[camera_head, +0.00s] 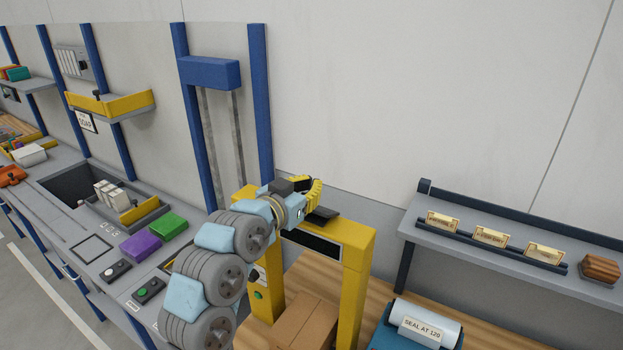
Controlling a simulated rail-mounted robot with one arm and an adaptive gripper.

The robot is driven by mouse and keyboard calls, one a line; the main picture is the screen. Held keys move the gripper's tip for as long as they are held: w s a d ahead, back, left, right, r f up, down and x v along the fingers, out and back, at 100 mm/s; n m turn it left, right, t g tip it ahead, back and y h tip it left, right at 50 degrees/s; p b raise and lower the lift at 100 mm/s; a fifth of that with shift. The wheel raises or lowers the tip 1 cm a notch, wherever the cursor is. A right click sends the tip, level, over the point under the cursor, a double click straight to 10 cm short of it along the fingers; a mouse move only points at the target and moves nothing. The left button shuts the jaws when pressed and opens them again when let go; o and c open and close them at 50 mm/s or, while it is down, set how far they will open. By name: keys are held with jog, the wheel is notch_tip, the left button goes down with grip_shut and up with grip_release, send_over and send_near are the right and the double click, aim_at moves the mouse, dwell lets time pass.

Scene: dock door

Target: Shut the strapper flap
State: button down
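The strapper is a yellow arch (355,255) standing on a wooden top. A dark rectangular panel or opening (312,241) shows on the front of its crossbeam. A dark flat piece (323,215), which looks like the flap, sticks up at the top of the crossbeam. Its hinge and exact angle are hard to make out. My gripper (313,190), with yellow fingers, is just above and behind this piece at the arch's top. I cannot tell whether it touches the piece or how far its fingers are apart. My arm covers the arch's left part.
A brown carton (305,322) sits under the arch. A white roll labelled "SEAL AT 120" (425,322) stands at the right. A grey shelf (480,245) with tags and a brown block (600,268) is further right. Purple (141,246) and green (167,225) blocks lie left of my arm.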

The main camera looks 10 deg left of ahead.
jog(key=shift+f+b, duration=0.15)
jog(key=shift+b, duration=0.2)
jog(key=shift+s+f, duration=0.1)
jog(key=shift+s+t+b, duration=0.1)
jog(key=shift+t+b, duration=0.2)
jog(key=shift+b, duration=0.1)
jog(key=shift+s+a+f+t+b, duration=0.15)
jog(key=shift+s+t+b, duration=0.2)
jog(key=shift+b, duration=0.6)
